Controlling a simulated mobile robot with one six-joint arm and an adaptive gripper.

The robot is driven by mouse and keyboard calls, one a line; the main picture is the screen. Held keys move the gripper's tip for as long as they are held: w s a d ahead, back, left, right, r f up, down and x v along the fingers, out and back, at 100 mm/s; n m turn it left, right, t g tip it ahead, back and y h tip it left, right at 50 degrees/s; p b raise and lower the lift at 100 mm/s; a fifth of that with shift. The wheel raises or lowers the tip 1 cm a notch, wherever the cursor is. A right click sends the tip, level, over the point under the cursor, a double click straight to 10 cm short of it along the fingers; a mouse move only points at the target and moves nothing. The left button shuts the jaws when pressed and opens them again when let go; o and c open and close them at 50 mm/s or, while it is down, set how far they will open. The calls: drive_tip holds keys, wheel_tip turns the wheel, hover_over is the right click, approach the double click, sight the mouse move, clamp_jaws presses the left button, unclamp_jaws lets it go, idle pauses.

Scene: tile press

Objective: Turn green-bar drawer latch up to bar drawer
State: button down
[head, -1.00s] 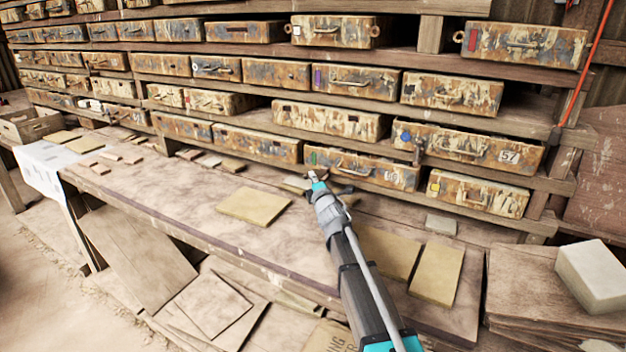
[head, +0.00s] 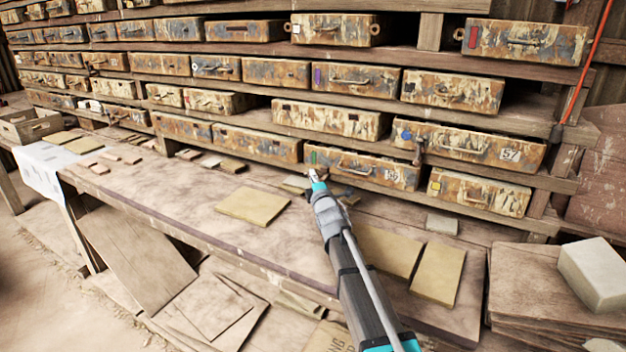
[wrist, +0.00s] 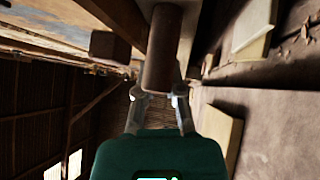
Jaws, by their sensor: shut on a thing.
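The green-bar drawer (head: 362,168) is a rusty, paint-worn box front in the lower shelf row in the head view. A small green bar (head: 313,158) marks its left end, and it has a curved handle and a number tag. My gripper (head: 313,174) is at the lower left of this drawer, just below the green bar. In the wrist view, my gripper (wrist: 160,97) is shut on the end of a rusty brown rounded bar, the latch (wrist: 160,55). The latch is too small and covered by my gripper to make out in the head view.
A dark block (wrist: 110,47) sits left of the latch in the wrist view. A wooden bench (head: 160,195) runs below the drawers, with several flat tan tiles (head: 253,205) on it. A neighbouring drawer with a yellow mark (head: 480,190) is to the right.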

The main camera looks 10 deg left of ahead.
drive_tip(key=c, duration=0.7)
unclamp_jaws()
drive_tip(key=shift+f+n+g+p, duration=0.2)
drive_tip(key=shift+n+g+p, duration=0.3)
drive_tip(key=shift+n+p, duration=0.2)
